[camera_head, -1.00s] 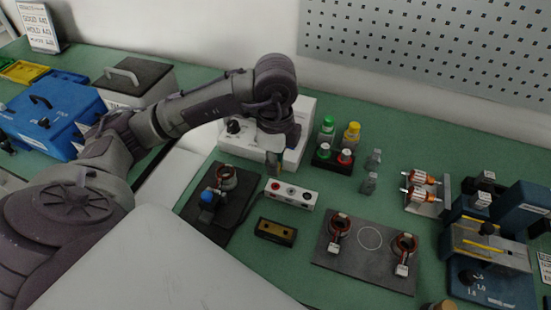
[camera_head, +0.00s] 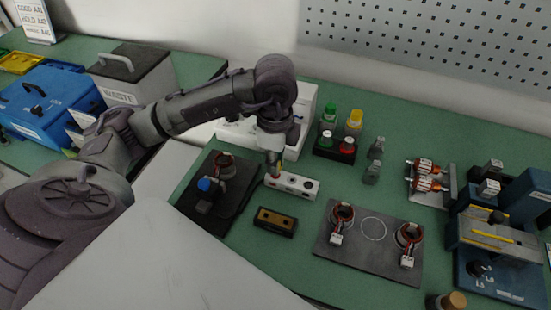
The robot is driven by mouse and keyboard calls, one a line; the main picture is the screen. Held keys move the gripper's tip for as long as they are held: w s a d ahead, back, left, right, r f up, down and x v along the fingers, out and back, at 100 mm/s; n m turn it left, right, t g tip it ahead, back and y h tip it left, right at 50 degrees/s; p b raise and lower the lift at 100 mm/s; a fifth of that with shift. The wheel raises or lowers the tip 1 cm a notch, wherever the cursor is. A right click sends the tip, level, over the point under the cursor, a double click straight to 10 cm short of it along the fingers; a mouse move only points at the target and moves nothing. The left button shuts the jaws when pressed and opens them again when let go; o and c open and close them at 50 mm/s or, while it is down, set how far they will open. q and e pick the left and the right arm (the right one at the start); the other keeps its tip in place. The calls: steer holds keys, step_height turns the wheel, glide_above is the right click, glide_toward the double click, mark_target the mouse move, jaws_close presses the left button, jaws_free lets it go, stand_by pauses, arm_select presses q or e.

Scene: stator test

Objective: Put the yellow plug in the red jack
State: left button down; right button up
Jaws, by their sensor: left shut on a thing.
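A white jack box (camera_head: 294,185) lies on the green bench, with a row of round jacks along its top. The red jack (camera_head: 275,178) is at its left end, mostly hidden under the gripper. My left gripper (camera_head: 274,167) points down over that end, shut on the yellow plug (camera_head: 280,167), of which only a little yellow shows. The plug's tip is at or just above the red jack; I cannot tell whether it is inside. My right gripper is not in view.
A dark plate with a blue-topped part (camera_head: 207,185) stands left of the jack box, and a black block with a wooden top (camera_head: 275,219) in front. A white instrument (camera_head: 303,100) is behind my arm. A grey plate (camera_head: 368,254) bears two coils.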

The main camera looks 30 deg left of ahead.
arm_select(q)
steer(key=shift+f+b, duration=0.4)
steer(key=shift+f, duration=0.2)
stand_by(1.1)
steer(key=shift+f, duration=0.15)
steer(key=shift+f, duration=0.15)
steer(key=shift+f+b, duration=0.15)
steer(key=shift+b, duration=0.15)
steer(key=c, duration=1)
jaws_free()
step_height(320, 180, up, 12)
steer(key=shift+r, duration=0.1)
stand_by(0.4)
